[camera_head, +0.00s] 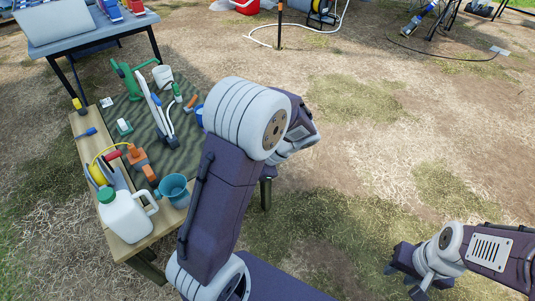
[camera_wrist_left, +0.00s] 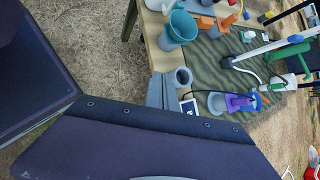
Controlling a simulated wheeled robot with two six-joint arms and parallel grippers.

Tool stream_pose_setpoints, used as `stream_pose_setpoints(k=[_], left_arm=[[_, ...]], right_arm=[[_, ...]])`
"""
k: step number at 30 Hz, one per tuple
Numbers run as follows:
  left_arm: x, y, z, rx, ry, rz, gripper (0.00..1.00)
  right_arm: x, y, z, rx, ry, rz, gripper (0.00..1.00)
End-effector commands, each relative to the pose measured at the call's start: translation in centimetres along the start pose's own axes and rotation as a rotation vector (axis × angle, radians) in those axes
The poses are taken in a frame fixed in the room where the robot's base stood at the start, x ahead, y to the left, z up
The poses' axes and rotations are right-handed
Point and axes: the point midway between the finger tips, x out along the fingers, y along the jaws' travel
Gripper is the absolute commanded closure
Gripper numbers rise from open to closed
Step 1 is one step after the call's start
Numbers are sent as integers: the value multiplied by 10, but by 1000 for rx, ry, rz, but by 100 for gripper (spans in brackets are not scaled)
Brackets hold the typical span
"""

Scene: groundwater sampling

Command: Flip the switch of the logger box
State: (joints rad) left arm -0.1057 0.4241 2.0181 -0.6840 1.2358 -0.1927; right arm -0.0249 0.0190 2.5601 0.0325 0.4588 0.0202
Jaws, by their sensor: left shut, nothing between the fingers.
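My left gripper (camera_wrist_left: 161,92) shows in the left wrist view as two grey fingers close together, shut and empty, by the table edge. In the head view my left arm hides it. Beside its fingers, a small dark panel with a white edge (camera_wrist_left: 190,107) shows partly behind my wrist; it may be part of the logger box, but I cannot tell. No switch can be made out. My right gripper (camera_head: 403,281) is at the lower right of the head view, over bare ground, with its fingertips apart and empty.
The wooden table (camera_head: 128,246) holds a white jug with a green cap (camera_head: 124,215), a teal cup (camera_head: 174,188), an orange tool (camera_head: 140,162) and a dark mat (camera_head: 175,160) with several items. A blue-grey table (camera_head: 90,42) stands behind. Ground at right is open.

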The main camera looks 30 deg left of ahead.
Motion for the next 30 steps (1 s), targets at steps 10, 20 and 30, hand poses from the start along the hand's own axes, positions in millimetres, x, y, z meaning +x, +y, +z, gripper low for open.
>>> stream_pose_setpoints(k=[10,20,30], left_arm=[[-18,-97,-80,268,-554,-508,100],[0,-44,-220,430,-896,-968,100],[32,1,-260,525,-957,-1098,100]], right_arm=[[30,1,3,0,0,0,64],[60,1,6,0,0,0,64],[68,1,7,0,0,0,64]])
